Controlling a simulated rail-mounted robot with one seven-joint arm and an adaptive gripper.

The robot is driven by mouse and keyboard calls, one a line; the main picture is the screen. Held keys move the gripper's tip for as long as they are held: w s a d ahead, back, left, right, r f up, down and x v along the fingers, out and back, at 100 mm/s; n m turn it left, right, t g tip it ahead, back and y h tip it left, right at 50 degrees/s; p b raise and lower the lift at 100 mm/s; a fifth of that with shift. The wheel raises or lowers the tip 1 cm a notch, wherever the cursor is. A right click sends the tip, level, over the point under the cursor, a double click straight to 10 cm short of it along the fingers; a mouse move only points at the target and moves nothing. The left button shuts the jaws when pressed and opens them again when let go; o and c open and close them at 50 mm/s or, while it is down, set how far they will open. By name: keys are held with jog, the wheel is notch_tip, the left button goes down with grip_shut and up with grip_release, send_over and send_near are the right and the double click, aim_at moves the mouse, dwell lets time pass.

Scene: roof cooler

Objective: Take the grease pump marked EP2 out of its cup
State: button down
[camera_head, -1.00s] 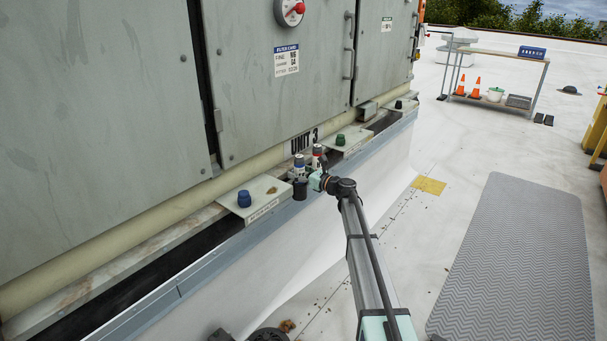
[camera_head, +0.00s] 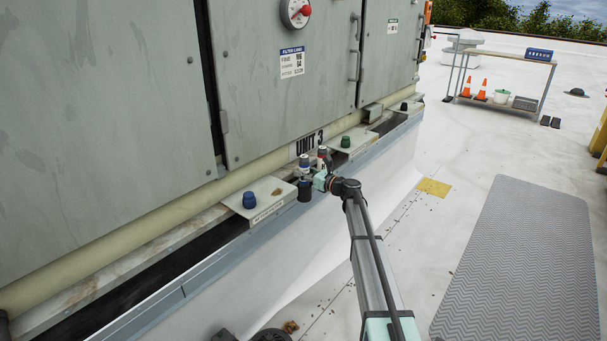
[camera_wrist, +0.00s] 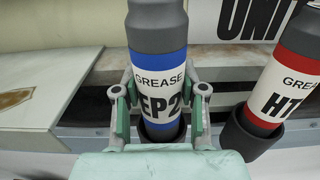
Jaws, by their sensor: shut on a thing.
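The grease pump marked EP2 (camera_wrist: 158,62) stands upright in the middle of the wrist view, grey with a blue band and a white label. Its lower end is inside a dark cup (camera_wrist: 161,132). My gripper (camera_wrist: 160,105) is shut on the pump, one finger on each side of the label, just above the cup. In the head view the pump (camera_head: 304,164) shows small above its black cup (camera_head: 305,190), with my gripper (camera_head: 319,181) at its right. How deep the pump sits in the cup is hidden.
A second, red-banded grease pump (camera_wrist: 292,70) stands close on the right in its own cup (camera_wrist: 247,135). A ledge plate with a blue knob (camera_head: 249,200) lies to the left. The cabinet wall marked UNIT 3 (camera_head: 310,143) is close behind.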

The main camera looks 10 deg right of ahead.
aim_at(304, 156)
jog(key=shift+r+p, duration=2.55)
jog(key=shift+r, duration=1.45)
jog(key=shift+s, duration=0.1)
jog(key=shift+p+v, duration=0.45)
jog(key=shift+v, duration=2.05)
